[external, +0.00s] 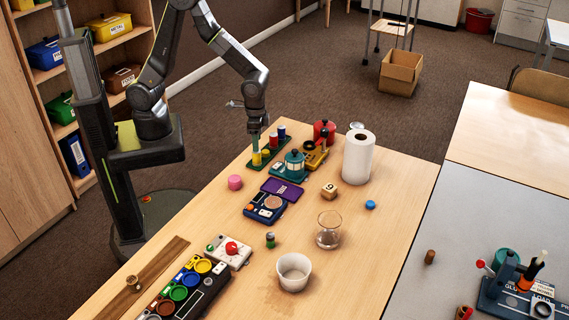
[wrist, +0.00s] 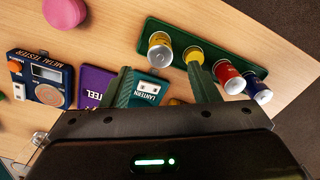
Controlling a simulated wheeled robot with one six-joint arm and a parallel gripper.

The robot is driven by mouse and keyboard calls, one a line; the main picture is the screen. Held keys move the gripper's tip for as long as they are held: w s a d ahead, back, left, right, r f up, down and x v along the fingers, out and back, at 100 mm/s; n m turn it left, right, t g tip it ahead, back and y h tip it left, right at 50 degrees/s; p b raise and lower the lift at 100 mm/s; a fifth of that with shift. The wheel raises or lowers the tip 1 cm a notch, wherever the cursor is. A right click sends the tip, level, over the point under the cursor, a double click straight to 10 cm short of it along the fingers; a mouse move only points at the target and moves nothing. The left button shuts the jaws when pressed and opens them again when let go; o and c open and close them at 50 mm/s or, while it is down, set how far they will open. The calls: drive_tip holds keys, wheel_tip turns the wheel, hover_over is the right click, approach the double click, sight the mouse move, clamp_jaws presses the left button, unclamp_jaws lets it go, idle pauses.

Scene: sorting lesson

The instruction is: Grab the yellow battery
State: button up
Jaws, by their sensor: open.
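A green tray (external: 254,166) near the far left edge of the table holds a row of upright batteries; it also shows in the wrist view (wrist: 150,25). Two yellow batteries stand at one end, one yellow battery (wrist: 160,46) at the very end and another yellow battery (wrist: 194,56) beside it. A red battery (wrist: 230,78) and a blue battery (wrist: 258,90) follow. My gripper (external: 257,144) is over the tray, pointing down. In the wrist view, my gripper (wrist: 160,76) is open and empty, with its right finger close to the second yellow battery, partly covering its view.
A teal lantern (external: 294,163), a purple case (external: 282,188) and a blue metal tester (external: 264,208) lie close by. A pink disc (external: 235,183) sits near the table edge. A red canister (external: 324,130) and paper towel roll (external: 358,157) stand right of the tray.

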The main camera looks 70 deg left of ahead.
sight(257, 157)
drive_tip(key=shift+s+f, duration=0.1)
drive_tip(key=shift+f, duration=3)
drive_tip(key=c, duration=1.1)
drive_tip(key=shift+r, duration=0.15)
